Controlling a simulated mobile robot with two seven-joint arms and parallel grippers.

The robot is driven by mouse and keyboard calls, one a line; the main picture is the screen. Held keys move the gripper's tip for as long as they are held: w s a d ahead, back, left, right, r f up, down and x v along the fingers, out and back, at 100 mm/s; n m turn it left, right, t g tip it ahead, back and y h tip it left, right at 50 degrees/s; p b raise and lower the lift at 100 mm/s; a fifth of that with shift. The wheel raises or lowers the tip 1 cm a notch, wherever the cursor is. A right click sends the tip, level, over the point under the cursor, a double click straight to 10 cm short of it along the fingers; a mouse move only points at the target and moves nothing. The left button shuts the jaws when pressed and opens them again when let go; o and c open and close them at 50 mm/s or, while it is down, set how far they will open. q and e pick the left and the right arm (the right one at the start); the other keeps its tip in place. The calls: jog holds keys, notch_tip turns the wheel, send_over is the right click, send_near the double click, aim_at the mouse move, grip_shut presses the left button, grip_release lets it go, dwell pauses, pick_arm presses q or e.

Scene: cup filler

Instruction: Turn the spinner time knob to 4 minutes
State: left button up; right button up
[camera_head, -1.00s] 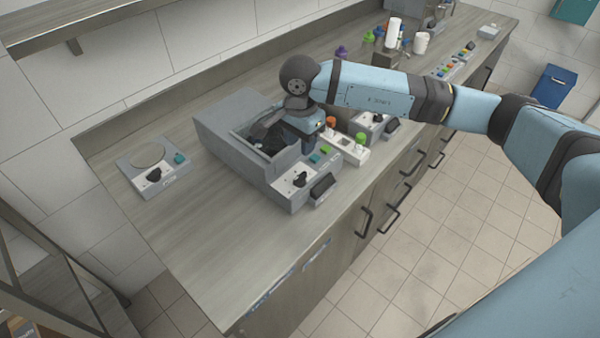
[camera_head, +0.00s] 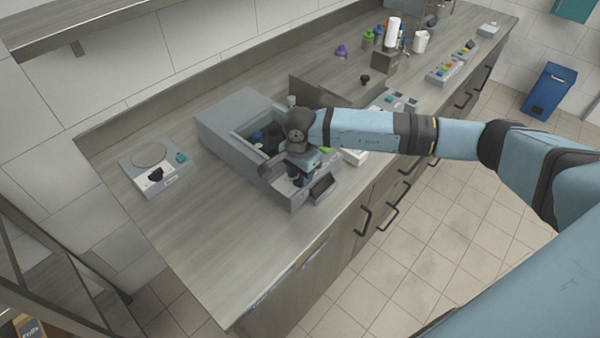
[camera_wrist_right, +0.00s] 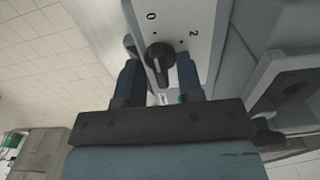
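The spinner (camera_head: 243,108) is a grey box with an open well on the counter. In the right wrist view its time knob (camera_wrist_right: 158,64) is black, on a light panel marked with a 0 and a 2 (camera_wrist_right: 194,33). My right gripper (camera_head: 299,180) is over the front panel of the spinner, and its fingers hide the knob in the head view. In the right wrist view the right gripper (camera_wrist_right: 158,66) is open, one finger on each side of the knob, with gaps between. My left gripper is out of view.
A small device (camera_head: 140,177) with a round plate and black knob sits left of the spinner. A white holder (camera_head: 354,157) and a grey unit (camera_head: 335,90) stand to its right. The front left counter is clear.

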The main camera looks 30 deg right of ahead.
grip_shut()
